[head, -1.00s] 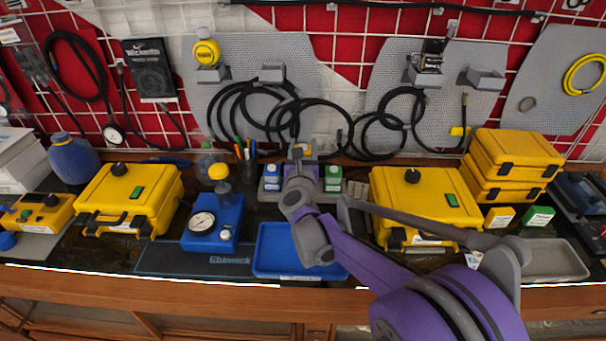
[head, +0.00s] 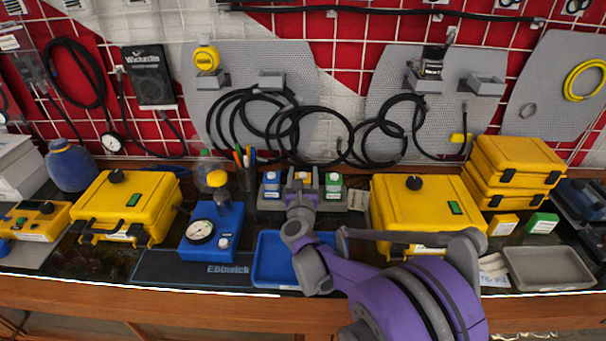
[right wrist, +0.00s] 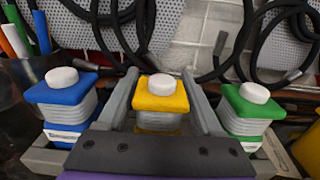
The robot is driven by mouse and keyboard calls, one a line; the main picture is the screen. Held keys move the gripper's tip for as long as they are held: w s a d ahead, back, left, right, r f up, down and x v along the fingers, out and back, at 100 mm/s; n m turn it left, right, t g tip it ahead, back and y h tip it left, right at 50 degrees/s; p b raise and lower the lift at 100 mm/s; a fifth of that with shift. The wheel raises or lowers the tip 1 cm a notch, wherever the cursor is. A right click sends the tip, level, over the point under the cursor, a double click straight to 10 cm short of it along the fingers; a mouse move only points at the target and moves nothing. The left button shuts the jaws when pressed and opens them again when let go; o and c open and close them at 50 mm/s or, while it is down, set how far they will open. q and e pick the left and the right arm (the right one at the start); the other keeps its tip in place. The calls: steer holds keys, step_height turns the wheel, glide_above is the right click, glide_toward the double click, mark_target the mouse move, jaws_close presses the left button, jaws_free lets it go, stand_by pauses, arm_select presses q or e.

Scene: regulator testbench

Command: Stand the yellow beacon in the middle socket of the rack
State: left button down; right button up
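The yellow beacon (right wrist: 161,95) has a white cap and stands upright in the middle of the rack (head: 331,203), level with its neighbours. The blue beacon (right wrist: 65,95) is on its left and the green beacon (right wrist: 248,105) on its right. My right gripper (right wrist: 160,78) has one finger on each side of the yellow beacon, with a narrow gap showing on both sides, so it looks open. The beacon's foot and the socket are hidden by my gripper. In the head view my right gripper (head: 302,184) covers most of the yellow beacon. My left gripper is out of view.
A blue tray (head: 262,268) lies in front of the rack, under my right arm. A pen cup (head: 246,178) stands left of the rack and a yellow case (head: 415,205) right of it. A blue gauge unit (head: 212,235) is at left. Hoses hang behind.

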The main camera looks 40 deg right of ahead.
steer(key=shift+o, duration=1)
steer(key=shift+r, duration=0.25)
steer(key=v, duration=1.2)
steer(key=shift+f, duration=0.1)
